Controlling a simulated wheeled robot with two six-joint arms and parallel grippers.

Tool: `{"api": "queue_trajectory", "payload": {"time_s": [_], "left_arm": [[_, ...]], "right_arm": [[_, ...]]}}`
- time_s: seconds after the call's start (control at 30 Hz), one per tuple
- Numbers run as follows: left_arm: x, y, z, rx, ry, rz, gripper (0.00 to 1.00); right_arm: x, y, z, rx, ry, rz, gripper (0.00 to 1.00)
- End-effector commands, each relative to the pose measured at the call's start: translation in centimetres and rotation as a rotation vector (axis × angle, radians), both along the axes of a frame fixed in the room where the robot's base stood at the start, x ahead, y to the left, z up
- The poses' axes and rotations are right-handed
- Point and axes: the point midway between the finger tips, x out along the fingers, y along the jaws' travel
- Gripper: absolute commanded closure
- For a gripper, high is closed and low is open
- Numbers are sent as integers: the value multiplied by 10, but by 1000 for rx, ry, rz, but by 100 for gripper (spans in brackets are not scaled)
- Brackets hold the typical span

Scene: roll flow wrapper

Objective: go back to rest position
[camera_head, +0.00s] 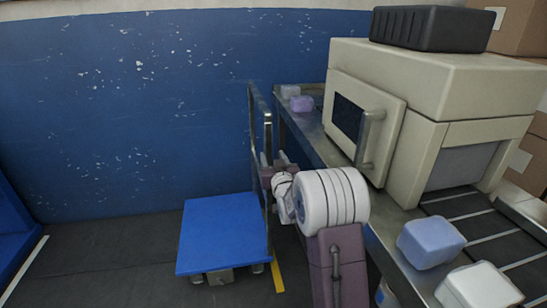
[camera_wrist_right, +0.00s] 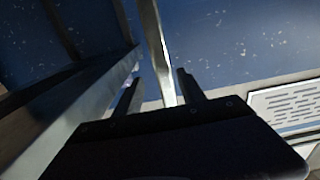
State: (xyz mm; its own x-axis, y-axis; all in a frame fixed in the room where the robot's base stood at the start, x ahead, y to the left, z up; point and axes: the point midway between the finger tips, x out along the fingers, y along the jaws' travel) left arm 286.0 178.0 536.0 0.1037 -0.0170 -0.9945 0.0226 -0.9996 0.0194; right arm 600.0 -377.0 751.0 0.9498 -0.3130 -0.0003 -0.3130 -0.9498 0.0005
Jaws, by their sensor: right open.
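My right gripper (camera_head: 268,165) is at the upright metal handle (camera_head: 251,120) of a cart with a blue platform (camera_head: 222,232). In the right wrist view, the two dark fingers of my right gripper (camera_wrist_right: 158,82) are apart. A bright metal post (camera_wrist_right: 152,35) shows between them, and I cannot tell whether either finger touches it. My left gripper is not in view.
A conveyor runs along the right with a beige machine (camera_head: 455,75) over it. A blue-violet pack (camera_head: 430,242) and a white pack (camera_head: 478,288) lie in front. Smaller packs lie behind. A blue wall (camera_head: 120,110) stands at the back. Floor (camera_head: 110,255) left of the cart is clear.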

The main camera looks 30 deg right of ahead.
Motion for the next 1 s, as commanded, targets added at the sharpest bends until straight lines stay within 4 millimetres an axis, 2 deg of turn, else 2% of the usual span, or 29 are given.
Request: {"api": "queue_trajectory", "payload": {"time_s": [0.2,0.67,0.77,0.87,0.9,0.93,1.0], "left_arm": [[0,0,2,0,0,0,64],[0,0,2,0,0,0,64],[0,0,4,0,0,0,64],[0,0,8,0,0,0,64],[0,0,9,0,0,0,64],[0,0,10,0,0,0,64],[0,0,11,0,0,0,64]], "right_arm": [[-11,3,0,0,0,0,53],[-10,5,0,0,0,2,53],[-5,26,13,-6,-19,42,53],[-6,80,43,-14,-52,134,53],[-13,110,38,4,4,183,53],[-22,129,24,23,80,212,53],[-47,159,-18,65,274,257,53]]}}
